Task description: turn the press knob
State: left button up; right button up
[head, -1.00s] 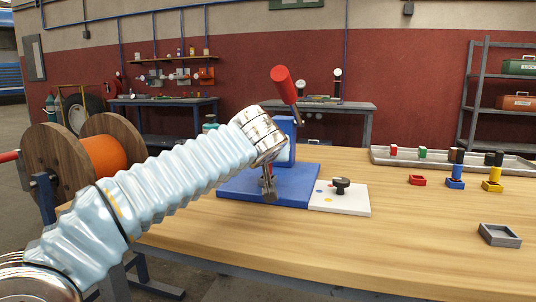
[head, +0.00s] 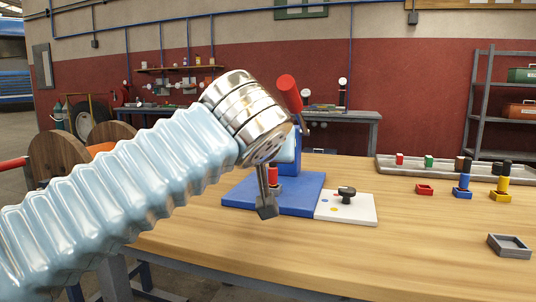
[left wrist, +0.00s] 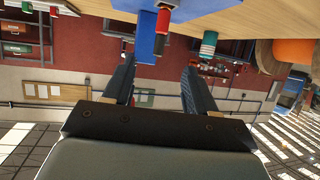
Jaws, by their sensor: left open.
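The press has a blue base (head: 235,190), a blue upright and a red-ended lever (head: 289,92) that leans up to the left. A black knob (head: 347,192) stands on the white plate (head: 335,211) at the base's right side, fully in sight. My left gripper (head: 266,204) points down in front of the blue base, left of the knob and apart from it. Its arm hides part of the press. In the left wrist view the left gripper (left wrist: 157,80) is open with nothing between its fingers. The blue upright (left wrist: 146,40) shows beyond them. My right gripper is not in view.
A red piece (head: 273,176) shows on the base behind my gripper. A grey tray (head: 386,166) with several coloured pieces lies at the back right. Small coloured holders and an empty grey box (head: 509,246) are at the right. The tabletop (head: 410,235) right of the plate is clear.

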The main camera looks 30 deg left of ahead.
aim_at(346, 192)
jog(key=k+l, duration=0.3)
jog(key=k, duration=0.15)
jog(key=k+l, duration=0.35)
jog(key=k, duration=0.1)
